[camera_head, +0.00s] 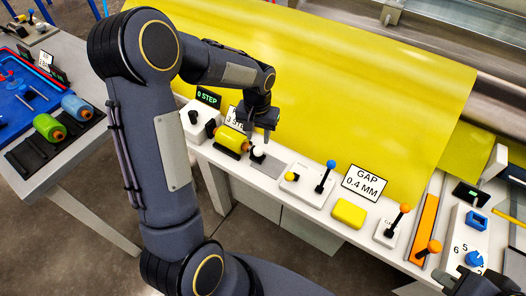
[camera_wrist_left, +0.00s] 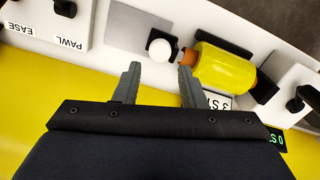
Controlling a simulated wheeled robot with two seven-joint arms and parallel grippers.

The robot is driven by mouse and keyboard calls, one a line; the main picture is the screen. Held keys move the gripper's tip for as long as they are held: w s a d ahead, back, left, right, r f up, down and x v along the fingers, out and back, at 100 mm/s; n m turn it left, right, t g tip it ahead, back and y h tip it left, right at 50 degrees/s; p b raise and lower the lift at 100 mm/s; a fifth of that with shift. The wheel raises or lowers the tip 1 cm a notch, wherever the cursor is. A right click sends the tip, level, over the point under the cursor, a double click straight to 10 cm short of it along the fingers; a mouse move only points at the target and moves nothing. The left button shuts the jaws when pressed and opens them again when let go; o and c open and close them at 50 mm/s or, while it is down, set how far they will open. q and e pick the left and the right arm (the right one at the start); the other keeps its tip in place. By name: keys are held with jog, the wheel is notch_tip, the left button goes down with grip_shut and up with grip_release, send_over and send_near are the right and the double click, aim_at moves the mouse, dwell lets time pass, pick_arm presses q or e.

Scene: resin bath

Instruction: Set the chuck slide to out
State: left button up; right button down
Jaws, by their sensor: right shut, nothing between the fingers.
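The chuck slide's white ball knob (camera_head: 257,152) sits at the right end of a yellow spool (camera_head: 232,139). It also shows in the left wrist view (camera_wrist_left: 160,49), beside a grey plate (camera_wrist_left: 138,28) and an orange-brown spool end. The spool (camera_wrist_left: 222,66) lies level, with a black holder at its far end. My left gripper (camera_head: 259,138) is open just above the knob. In the left wrist view its two fingers (camera_wrist_left: 158,80) point toward the knob, one on each side, with nothing between them. My right gripper (camera_head: 468,284) is partly visible at the lower right edge, shut and empty.
Right of the plate stand a blue-knobbed lever (camera_head: 331,164), a "GAP 0.4 MM" sign (camera_head: 365,183), a yellow block (camera_head: 348,213) and orange-knobbed levers (camera_head: 405,208). A yellow sheet (camera_head: 370,90) rises behind. A side table (camera_head: 75,150) holds green and blue spools.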

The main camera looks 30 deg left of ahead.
aim_at(258, 149)
pick_arm(q)
notch_tip(258, 149, down, 7)
jog(key=shift+f, duration=0.2)
dwell(0.3)
